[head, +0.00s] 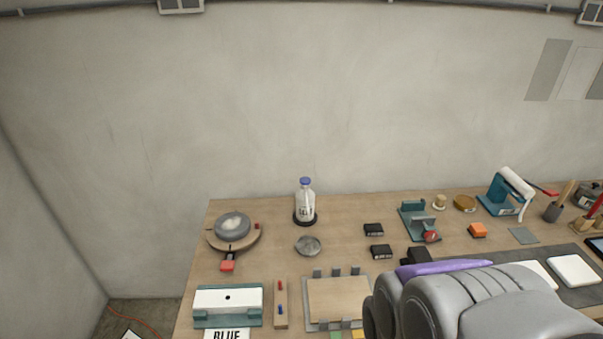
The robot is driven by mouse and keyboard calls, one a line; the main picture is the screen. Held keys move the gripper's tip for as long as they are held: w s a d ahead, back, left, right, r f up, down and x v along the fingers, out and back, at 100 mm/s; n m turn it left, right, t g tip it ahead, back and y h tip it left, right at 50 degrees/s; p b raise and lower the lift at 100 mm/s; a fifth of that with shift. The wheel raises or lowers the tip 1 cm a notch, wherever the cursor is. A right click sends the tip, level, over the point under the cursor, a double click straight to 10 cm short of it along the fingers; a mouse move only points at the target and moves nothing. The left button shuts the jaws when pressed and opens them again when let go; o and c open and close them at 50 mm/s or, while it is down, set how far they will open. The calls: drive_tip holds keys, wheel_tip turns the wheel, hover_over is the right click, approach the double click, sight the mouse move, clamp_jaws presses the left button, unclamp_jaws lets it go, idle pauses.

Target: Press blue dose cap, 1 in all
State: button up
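A clear-white bottle (305,203) with a blue cap (305,181) stands upright on a dark round base near the back edge of the wooden table. A dark label is on its front. My grey arm fills the lower right of the view. A dark part at its far end (416,257), likely my gripper, shows just past the purple strip, to the right of and nearer than the bottle. It is well apart from the cap. My arm hides most of it, so its fingers and anything between them cannot be made out.
A grey round dish (309,246) lies in front of the bottle. A round wooden board with a grey disc (233,223) and red handle is at left. Black blocks (373,230) and a teal clamp (418,222) stand at right.

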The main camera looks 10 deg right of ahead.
clamp_jaws()
idle(0.8)
